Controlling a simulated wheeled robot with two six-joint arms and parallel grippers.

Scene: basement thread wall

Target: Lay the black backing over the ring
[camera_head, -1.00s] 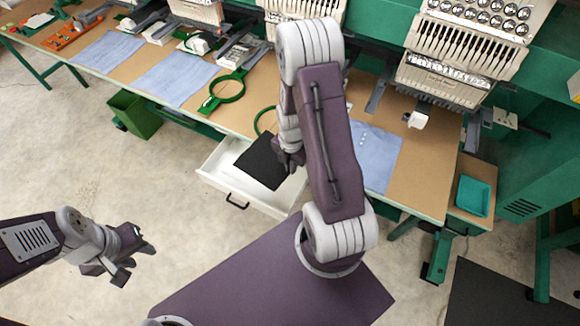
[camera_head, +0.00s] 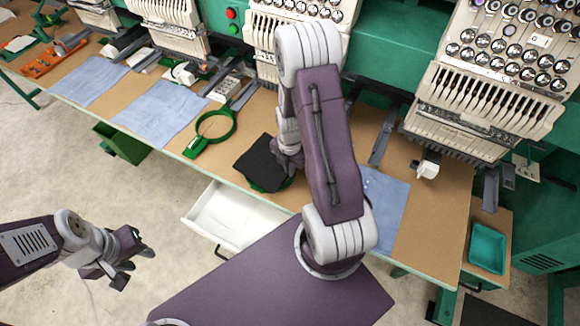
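The black backing (camera_head: 259,162) is a dark flat square at the front part of the table. It lies over or just above a green ring (camera_head: 266,188), whose green edge shows below it; most of this ring is hidden. I cannot tell whether the backing touches the ring. My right gripper (camera_head: 286,168) is at the backing's right edge and looks shut on it, though my arm partly hides the fingers. My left gripper (camera_head: 134,268) is open and empty over the floor at the lower left.
Another green ring (camera_head: 213,127) lies bare on the table (camera_head: 262,110) to the left. Blue cloths (camera_head: 160,112) lie further left. A white drawer (camera_head: 238,220) stands open below the front edge. Embroidery machine heads (camera_head: 480,110) stand behind; a teal tray (camera_head: 487,248) is at right.

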